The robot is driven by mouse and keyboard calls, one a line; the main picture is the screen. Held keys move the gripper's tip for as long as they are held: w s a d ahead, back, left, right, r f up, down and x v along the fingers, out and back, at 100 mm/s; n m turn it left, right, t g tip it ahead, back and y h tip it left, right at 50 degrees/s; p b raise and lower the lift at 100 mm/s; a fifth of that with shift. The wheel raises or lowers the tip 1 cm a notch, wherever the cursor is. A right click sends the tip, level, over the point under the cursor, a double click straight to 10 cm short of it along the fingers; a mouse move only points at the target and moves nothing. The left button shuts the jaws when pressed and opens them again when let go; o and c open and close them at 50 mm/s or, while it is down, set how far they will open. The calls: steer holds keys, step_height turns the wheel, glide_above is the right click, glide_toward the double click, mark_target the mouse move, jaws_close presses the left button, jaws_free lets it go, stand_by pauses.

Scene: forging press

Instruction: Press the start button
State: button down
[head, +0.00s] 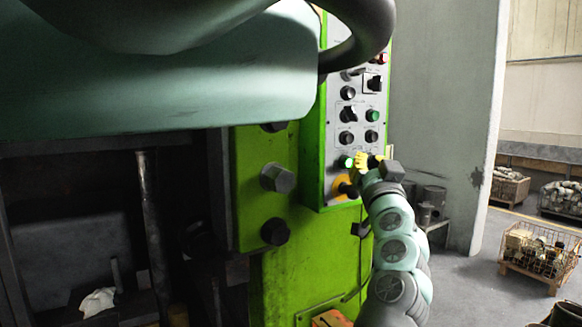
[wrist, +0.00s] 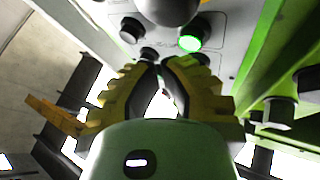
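The grey control panel (head: 345,110) on the green press carries several buttons and knobs. A lit green button (head: 348,162) sits low on it, just left of my gripper (head: 361,160); I take it for the start button, though no label is readable. In the wrist view the lit green button (wrist: 190,42) is just above and right of the fingertips of my gripper (wrist: 160,64). The yellow fingers come together at their tips and hold nothing. I cannot tell whether the tips touch the panel.
A yellow-backed knob (head: 344,188) is below the lit button. A dark curved pipe (head: 362,40) hangs across the panel's top. Large bolts (head: 277,178) stick out of the press at left.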

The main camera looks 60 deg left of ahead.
stand_by(0.7)
steer(key=shift+a, duration=0.45)
steer(key=shift+w+a, duration=0.1)
steer(key=shift+a, duration=0.3)
stand_by(0.8)
steer(key=shift+d+b, duration=0.15)
steer(key=shift+b, duration=0.2)
steer(key=shift+d, duration=0.65)
steer(key=d, duration=0.1)
steer(key=d+b, duration=0.1)
steer(key=d, duration=0.3)
steer(key=shift+s+b, duration=0.3)
steer(key=shift+s, duration=0.05)
